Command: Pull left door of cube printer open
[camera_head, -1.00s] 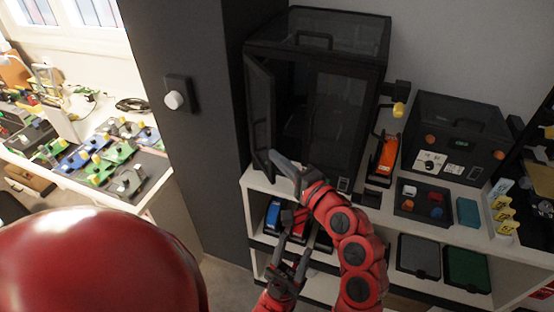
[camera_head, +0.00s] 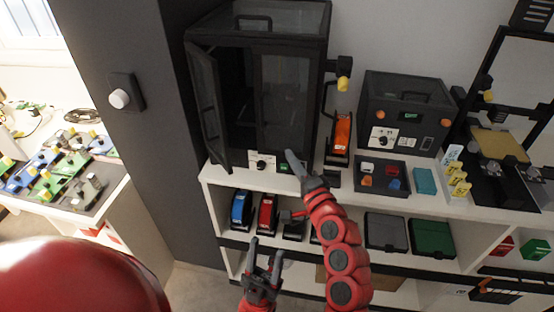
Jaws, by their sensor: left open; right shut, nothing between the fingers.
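The cube printer (camera_head: 288,100) is a black box with dark glass, standing on the white shelf unit. Its left door (camera_head: 206,108) stands ajar, swung out toward the left front, with a dark handle on its face. The right door (camera_head: 284,104) looks closed. My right gripper (camera_head: 291,156) is shut and empty, its tip in front of the printer's lower front edge, apart from the left door. My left gripper (camera_head: 264,252) is open and empty, lower down in front of the shelf, fingers pointing up.
A tray with small coloured blocks (camera_head: 382,160) and a smaller black machine (camera_head: 403,112) stand right of the printer. A dark column (camera_head: 140,140) with a white knob (camera_head: 119,99) rises to its left.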

